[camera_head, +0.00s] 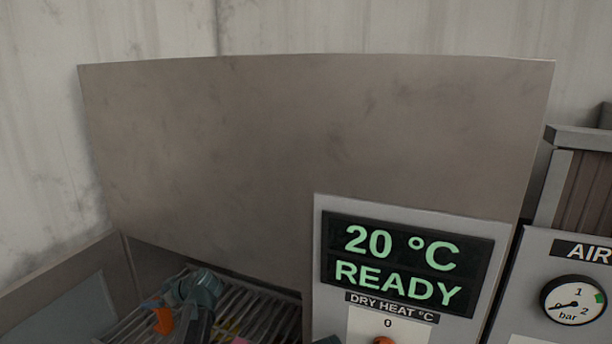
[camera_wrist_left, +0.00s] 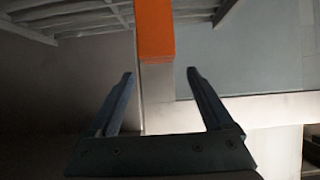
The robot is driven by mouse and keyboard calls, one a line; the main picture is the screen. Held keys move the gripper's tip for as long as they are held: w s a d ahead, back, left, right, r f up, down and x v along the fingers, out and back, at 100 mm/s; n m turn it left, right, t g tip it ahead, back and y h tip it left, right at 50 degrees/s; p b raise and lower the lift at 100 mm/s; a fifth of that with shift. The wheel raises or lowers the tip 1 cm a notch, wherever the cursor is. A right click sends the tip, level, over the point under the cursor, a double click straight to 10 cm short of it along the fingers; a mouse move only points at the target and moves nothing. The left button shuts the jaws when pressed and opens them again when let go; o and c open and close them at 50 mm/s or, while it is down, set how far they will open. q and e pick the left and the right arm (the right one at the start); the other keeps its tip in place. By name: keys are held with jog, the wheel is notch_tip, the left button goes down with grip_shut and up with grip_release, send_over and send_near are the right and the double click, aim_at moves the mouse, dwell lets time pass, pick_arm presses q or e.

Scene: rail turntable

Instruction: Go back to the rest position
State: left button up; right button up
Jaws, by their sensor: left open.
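My left gripper (camera_head: 196,292) shows small at the lower left of the head view, above a slatted metal rack (camera_head: 258,306). In the left wrist view its two dark fingers (camera_wrist_left: 160,74) stand wide apart, with nothing held between them. An orange bar with a paler lower part (camera_wrist_left: 155,35) shows beyond the fingertips; I cannot tell its distance. An orange piece (camera_head: 162,320) also shows beside the gripper in the head view. My right gripper is in neither view.
A tall brown-grey panel (camera_head: 320,140) stands behind the rack. A display box (camera_head: 405,262) reads 20 °C READY, DRY HEAT, right of the rack. An air panel with a pressure gauge (camera_head: 573,299) is at the far right. A low wall (camera_head: 65,290) borders the left.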

pick_arm(q)
jog(key=shift+r+p, duration=1.05)
jog(key=shift+r, duration=0.45)
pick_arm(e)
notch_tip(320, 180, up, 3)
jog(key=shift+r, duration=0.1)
